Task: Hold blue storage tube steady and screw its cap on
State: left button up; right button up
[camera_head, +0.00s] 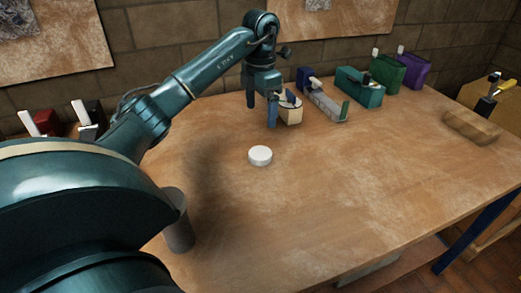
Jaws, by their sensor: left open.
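A round white disc (260,155), which looks like a cap, lies flat on the wooden table (350,180). My left gripper (261,106) is open, with its fingers pointing down, behind the disc and apart from it. I see nothing between its fingers. I cannot clearly make out a blue storage tube. A small dark blue piece shows at a beige block (291,114) just right of the gripper, partly hidden by it. My right gripper is not in view.
A grey cylinder (180,230) stands at the left, partly behind my arm. A grey holder (327,103) and teal (358,88), green (389,74) and purple (413,68) boxes line the back. The table's middle is clear.

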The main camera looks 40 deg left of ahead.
pick_arm(q)
jog(key=shift+s+d, duration=0.1)
send_over(261, 152)
jog(key=f, duration=0.7)
jog(key=shift+s+d+f+b, duration=0.1)
jog(key=shift+s+b, duration=0.1)
jog(key=shift+b, duration=0.1)
jog(key=shift+f, duration=0.4)
jog(key=shift+w+f, duration=0.15)
jog(key=shift+f, duration=2.45)
jog(key=shift+c, duration=0.4)
jog(key=c, duration=1)
jog(key=shift+o, duration=0.2)
notch_tip(261, 152, up, 10)
